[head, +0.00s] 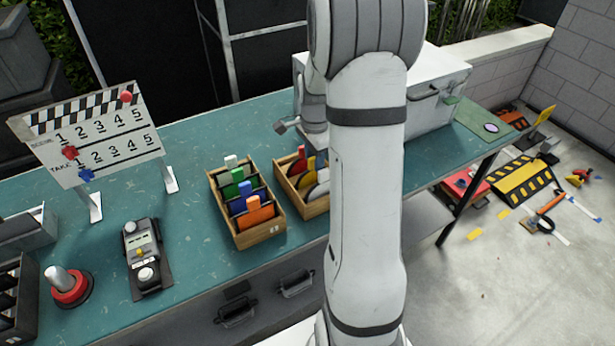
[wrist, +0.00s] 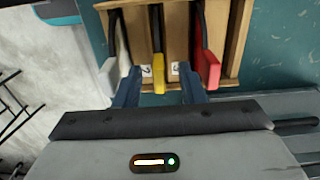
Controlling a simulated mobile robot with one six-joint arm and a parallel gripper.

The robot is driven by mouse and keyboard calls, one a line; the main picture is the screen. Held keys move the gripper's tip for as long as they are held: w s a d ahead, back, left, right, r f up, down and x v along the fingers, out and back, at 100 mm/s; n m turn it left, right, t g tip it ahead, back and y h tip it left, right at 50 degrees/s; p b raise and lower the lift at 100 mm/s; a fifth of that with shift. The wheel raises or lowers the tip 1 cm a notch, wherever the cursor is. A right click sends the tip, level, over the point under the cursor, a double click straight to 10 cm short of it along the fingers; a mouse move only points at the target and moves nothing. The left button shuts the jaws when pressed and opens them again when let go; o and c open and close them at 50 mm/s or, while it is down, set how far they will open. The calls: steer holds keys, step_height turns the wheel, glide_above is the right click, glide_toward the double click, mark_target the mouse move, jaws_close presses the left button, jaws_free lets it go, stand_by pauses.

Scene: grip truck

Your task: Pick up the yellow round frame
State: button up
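The yellow frame's tab (wrist: 159,72) stands upright in the middle slot of a wooden box (wrist: 235,40) in the wrist view. It also shows in the head view as a yellow piece (head: 311,165) in the right-hand box, partly hidden by its neighbours. My gripper (wrist: 158,90) is open, with its two dark blue fingers apart on either side of the yellow tab. Nothing is held between them. I cannot tell whether the fingertips reach down to the tab's height. The round part of the frame is hidden in the box.
A red tab (wrist: 208,70) stands close to the right finger and a pale grey tab (wrist: 110,75) close to the left. A second wooden box (head: 262,232) holds white, green, blue and orange tabs. A clapperboard (head: 95,135) and a black device (head: 145,258) stand further left.

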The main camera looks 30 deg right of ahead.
mark_target(313, 167)
step_height(313, 167, down, 4)
steer(key=shift+a+r+p, duration=0.1)
steer(key=shift+r+p, duration=0.15)
steer(key=shift+p, duration=0.05)
jaws_close()
